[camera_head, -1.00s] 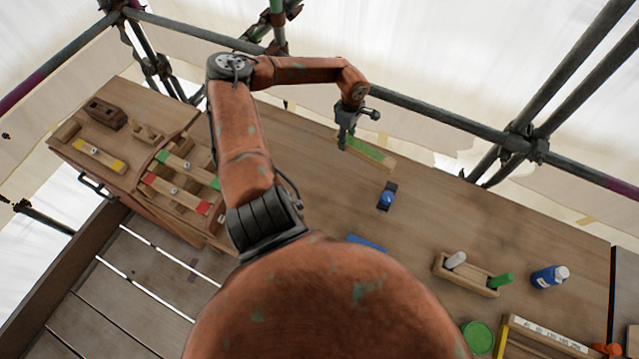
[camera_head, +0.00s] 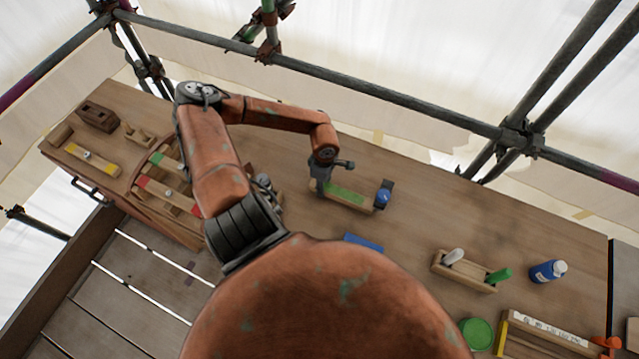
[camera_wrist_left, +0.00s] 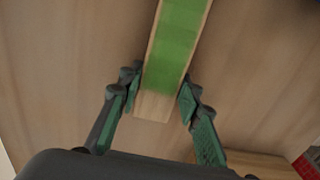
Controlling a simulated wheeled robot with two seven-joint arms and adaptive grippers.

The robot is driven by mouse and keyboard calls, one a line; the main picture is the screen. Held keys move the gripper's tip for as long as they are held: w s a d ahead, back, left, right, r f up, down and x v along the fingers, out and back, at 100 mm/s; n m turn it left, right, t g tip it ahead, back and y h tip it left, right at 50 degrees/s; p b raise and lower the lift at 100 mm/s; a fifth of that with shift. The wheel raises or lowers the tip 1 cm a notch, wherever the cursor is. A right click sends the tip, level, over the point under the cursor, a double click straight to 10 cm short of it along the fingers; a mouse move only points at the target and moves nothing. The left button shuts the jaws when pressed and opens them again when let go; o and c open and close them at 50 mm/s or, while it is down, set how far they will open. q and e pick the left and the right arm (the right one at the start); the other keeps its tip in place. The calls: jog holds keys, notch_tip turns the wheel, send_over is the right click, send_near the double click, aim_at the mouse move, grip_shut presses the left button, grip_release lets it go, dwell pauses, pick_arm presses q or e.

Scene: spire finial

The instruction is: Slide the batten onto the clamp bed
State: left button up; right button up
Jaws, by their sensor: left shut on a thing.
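The batten (camera_head: 350,195) is a pale wooden strip with a green top band. It lies low over the bench, its right end close to a small dark block with a blue knob (camera_head: 384,196). My left gripper (camera_head: 323,187) is at its left end. In the left wrist view, the fingers (camera_wrist_left: 161,104) are on both sides of the batten (camera_wrist_left: 173,55), shut on it. A wooden fixture with grey metal parts (camera_head: 265,186) is partly hidden behind my left arm; it may be the clamp bed, but I cannot tell. My right gripper is not in view.
A rack with red and green marked strips (camera_head: 165,190) stands at left, partly behind my arm. A blue strip (camera_head: 363,242), a wooden holder (camera_head: 463,272), a blue bottle (camera_head: 548,271) and a green lid (camera_head: 477,332) are nearer and right. Scaffold bars run behind the bench.

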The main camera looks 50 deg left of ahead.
aim_at(359, 200)
pick_arm(q)
jog(key=shift+w+d+b, duration=0.1)
jog(key=shift+w+d, duration=1)
jog(key=shift+d, duration=0.85)
jog(key=shift+w+d+b, duration=0.1)
jog(key=shift+w+d, duration=0.95)
jog(key=shift+d, duration=0.9)
jog(key=shift+w+d+b, duration=0.1)
jog(key=shift+w+d, duration=1)
jog(key=shift+d, duration=0.85)
jog(key=o, duration=1.4)
jog(key=shift+c, duration=0.2)
notch_tip(359, 200, up, 12)
jog(key=shift+s, duration=0.1)
